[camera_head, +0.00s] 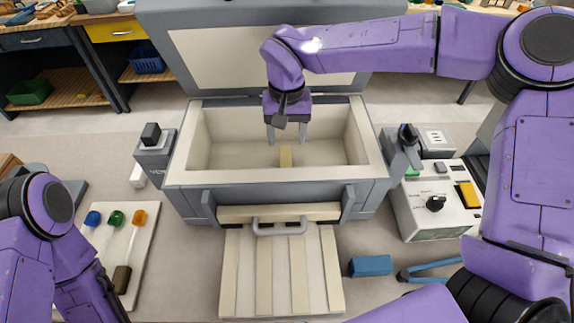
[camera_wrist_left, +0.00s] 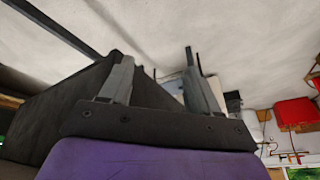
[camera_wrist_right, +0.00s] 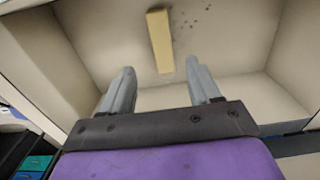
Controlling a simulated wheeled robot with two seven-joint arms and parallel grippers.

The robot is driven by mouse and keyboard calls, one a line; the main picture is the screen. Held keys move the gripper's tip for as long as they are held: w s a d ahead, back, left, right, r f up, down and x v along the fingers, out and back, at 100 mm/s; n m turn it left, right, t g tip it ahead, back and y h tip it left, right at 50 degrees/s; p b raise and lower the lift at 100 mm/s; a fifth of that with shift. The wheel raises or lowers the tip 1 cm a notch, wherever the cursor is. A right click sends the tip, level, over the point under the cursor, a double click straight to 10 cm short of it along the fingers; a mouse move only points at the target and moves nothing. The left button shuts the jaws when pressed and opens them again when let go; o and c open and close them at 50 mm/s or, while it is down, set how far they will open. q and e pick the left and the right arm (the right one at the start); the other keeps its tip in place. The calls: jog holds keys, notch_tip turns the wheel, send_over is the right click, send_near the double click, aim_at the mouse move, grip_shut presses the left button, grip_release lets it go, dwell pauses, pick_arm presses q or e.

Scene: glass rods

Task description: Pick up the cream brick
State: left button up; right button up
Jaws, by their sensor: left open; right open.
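The cream brick (camera_head: 286,156) lies on the floor of the open grey box (camera_head: 178,170), which has a cream lining. The brick also shows in the right wrist view (camera_wrist_right: 160,41), beyond and between the fingertips. My right gripper (camera_head: 287,138) is open and empty, pointing down into the box, apart from the brick. Its two fingers also show in the right wrist view (camera_wrist_right: 160,85). My left gripper shows in the left wrist view (camera_wrist_left: 158,70), open and empty, away from the box. In the head view its fingers are not clearly seen.
The box walls stand around the brick, and the raised lid (camera_head: 215,60) is behind. A slatted cream panel (camera_head: 282,270) lies in front. A control box (camera_head: 430,205) stands right, near a blue block (camera_head: 371,266). A white board (camera_head: 140,225) with coloured-tipped rods lies left.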

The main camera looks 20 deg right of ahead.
aim_at(286, 160)
notch_tip(286, 160, down, 9)
jog(key=shift+w+a+f+p, duration=0.1)
jog(key=shift+a+p, duration=0.05)
jog(key=shift+p, duration=1)
jog(key=shift+f, duration=0.3)
jog(key=c, duration=1.1)
